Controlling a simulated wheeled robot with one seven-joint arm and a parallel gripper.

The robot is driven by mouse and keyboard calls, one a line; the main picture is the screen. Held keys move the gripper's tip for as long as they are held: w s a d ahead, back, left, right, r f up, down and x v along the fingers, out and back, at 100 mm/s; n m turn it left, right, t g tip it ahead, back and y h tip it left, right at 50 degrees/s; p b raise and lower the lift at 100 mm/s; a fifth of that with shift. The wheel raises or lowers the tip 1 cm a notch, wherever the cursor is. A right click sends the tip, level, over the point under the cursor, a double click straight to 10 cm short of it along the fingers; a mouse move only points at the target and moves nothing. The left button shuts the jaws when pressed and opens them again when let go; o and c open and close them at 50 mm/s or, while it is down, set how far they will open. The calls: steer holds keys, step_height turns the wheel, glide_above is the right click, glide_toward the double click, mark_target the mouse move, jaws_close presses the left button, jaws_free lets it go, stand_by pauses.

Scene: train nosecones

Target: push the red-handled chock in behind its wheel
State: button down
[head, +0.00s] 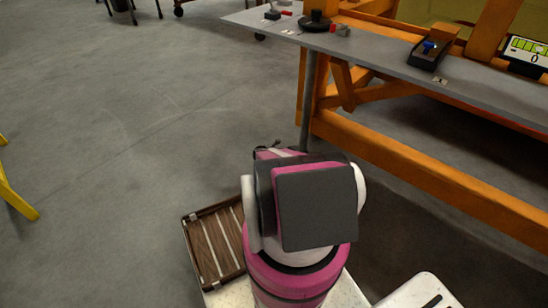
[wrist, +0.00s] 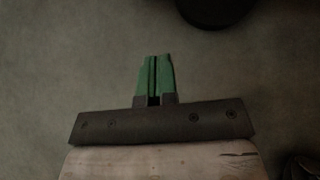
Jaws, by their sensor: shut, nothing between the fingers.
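A black wheel-like round piece with a knob (head: 316,21) stands on the grey bench top (head: 385,62) in the head view. A small block with red on it (head: 342,30) sits just right of the round piece. Another small red piece (head: 286,13) lies to its left, at the bench's far left end. I cannot tell which of the two is the chock's handle. My gripper (wrist: 155,60) shows green fingers held together, empty, over grey floor in the wrist view. In the head view my arm hides it, low in front of the bench and apart from the pieces.
A black box with a blue part (head: 428,47) and a display (head: 525,52) stand further right on the bench. An orange frame (head: 400,165) runs beneath it. A wooden slatted tray (head: 213,245) is beside my arm. Open floor (head: 120,130) lies left.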

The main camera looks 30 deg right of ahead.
steer(key=w+d+f, duration=0.3)
steer(key=d+f, duration=0.1)
steer(key=d, duration=0.4)
steer(key=shift+w+f, duration=0.15)
steer(key=shift+f, duration=0.1)
steer(key=w+d, duration=0.1)
steer(key=d, duration=0.2)
steer(key=w+d, duration=0.2)
steer(key=d, duration=0.2)
steer(key=w+d, duration=0.1)
steer(key=d, duration=0.3)
steer(key=shift+w, duration=0.3)
